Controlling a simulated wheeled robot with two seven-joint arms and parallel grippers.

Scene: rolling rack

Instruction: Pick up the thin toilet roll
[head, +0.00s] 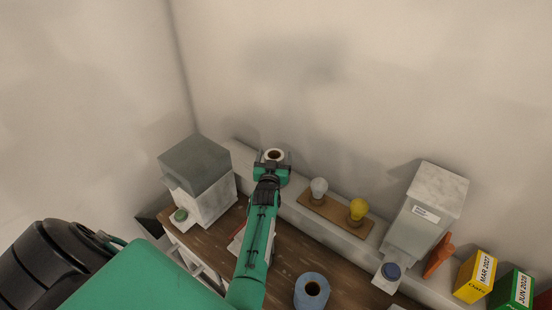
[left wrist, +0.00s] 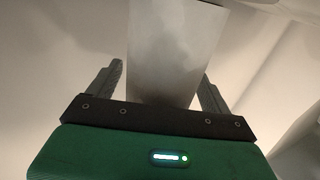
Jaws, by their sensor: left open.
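A white roll (head: 274,154) with a brown core stands upright on the pale ledge by the back wall. My left gripper (head: 273,166) reaches it from the front, with its fingers at the roll's sides. In the left wrist view the pale roll (left wrist: 172,45) rises between the two open fingers (left wrist: 162,75). Small gaps seem to show beside it, and I cannot tell whether either finger touches it. A blue roll (head: 312,289), wider than the white one, stands on the wooden shelf at the front. My right gripper is not in view.
A grey-topped box (head: 213,204) stands left of my gripper. A wooden board (head: 320,211) with a white bulb (head: 319,188) and a yellow bulb (head: 357,208) lies to the right. Farther right are a grey dispenser (head: 424,215) and yellow (head: 476,275) and green (head: 512,290) cartons.

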